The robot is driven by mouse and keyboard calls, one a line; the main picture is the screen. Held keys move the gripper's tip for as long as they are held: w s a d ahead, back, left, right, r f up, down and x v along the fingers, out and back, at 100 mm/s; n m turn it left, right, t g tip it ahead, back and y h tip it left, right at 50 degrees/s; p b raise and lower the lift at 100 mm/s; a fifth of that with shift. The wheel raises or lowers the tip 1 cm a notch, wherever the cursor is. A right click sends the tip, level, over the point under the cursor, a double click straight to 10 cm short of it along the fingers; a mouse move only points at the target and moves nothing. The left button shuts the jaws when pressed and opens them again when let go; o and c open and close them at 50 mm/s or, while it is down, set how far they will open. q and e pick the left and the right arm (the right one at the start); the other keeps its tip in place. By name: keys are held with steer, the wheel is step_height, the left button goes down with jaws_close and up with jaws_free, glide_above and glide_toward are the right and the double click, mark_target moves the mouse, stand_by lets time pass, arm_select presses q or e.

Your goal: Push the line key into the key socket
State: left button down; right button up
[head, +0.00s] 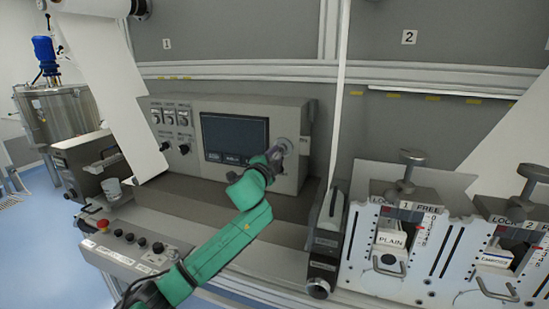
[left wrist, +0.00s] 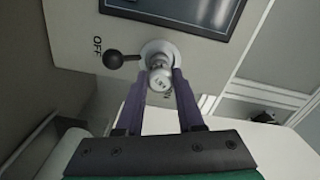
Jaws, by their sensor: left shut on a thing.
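The line key (left wrist: 160,82) is a pale, rounded piece with small lettering, between the two dark fingers of my left gripper (left wrist: 163,85) in the left wrist view. The gripper is shut on it. The key socket (left wrist: 157,48) is a round, light metal ring on the console face, directly behind the key. The key lines up with it and overlaps it; I cannot tell how deep it sits. My right gripper is not in view.
A black-knobbed lever (left wrist: 114,60) sticks out beside the socket, near an OFF mark. The console (head: 290,112) carries a dark screen (head: 234,137) and several knobs. A white web (head: 118,85) hangs at left. Clamp stations (head: 400,235) stand at right.

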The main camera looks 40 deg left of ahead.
arm_select(q)
steer(key=shift+w+a, duration=0.1)
steer(key=shift+w, duration=0.05)
steer(key=shift+c, duration=2.2)
jaws_free()
steer(key=b+v, duration=0.4)
steer(key=v, duration=1)
steer(key=shift+s, duration=0.25)
